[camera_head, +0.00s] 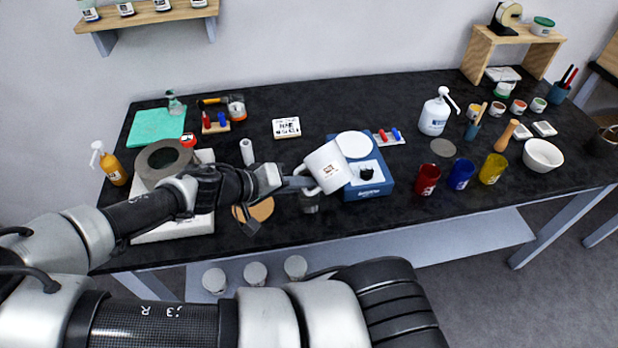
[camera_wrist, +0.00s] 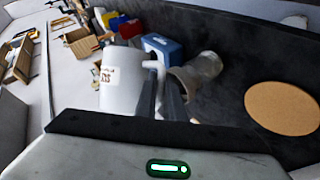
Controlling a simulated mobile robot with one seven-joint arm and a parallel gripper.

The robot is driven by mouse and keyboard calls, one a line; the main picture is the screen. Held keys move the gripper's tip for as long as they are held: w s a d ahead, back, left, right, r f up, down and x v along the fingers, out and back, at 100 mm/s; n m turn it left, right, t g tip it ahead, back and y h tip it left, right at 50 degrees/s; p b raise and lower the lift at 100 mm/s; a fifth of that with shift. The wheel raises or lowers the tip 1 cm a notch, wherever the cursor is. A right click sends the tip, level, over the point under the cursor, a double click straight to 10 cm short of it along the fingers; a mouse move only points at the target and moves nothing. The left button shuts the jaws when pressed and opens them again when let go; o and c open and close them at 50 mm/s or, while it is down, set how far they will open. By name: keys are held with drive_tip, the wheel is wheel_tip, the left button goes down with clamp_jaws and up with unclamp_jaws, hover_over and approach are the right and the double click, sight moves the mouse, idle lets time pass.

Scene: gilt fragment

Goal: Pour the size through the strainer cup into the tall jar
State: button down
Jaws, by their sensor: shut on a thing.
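My gripper (camera_head: 298,182) is shut on the handle of a white mug (camera_head: 328,167) with a small brown label. The mug is held above the black bench, tilted in the head view. It also fills the left middle of the wrist view (camera_wrist: 120,88), beside the gripper fingers (camera_wrist: 162,103). In the wrist view a clear vessel (camera_wrist: 208,65) with a brownish cup-like part shows just beyond the fingers. I cannot tell strainer cup from tall jar there, nor see the mug's contents.
A blue device (camera_head: 368,185) with a white round top stands right behind the mug. Red (camera_head: 427,179), blue (camera_head: 460,174) and yellow cups (camera_head: 492,168) stand further right. The bench's front edge is close.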

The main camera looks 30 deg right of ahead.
drive_tip(key=shift+w+r+m+t+p, duration=0.1)
drive_tip(key=shift+r+m+t+p, duration=0.5)
drive_tip(key=shift+t+p, duration=0.15)
drive_tip(key=shift+w+a+f+m+t+y+b, duration=0.1)
drive_tip(key=shift+f+m+t+y+b, duration=0.25)
drive_tip(key=shift+f+b, duration=0.25)
drive_tip(key=shift+f, duration=0.1)
drive_tip(key=shift+m+t, duration=0.25)
drive_tip(key=shift+t, duration=0.05)
drive_tip(key=shift+b, duration=0.35)
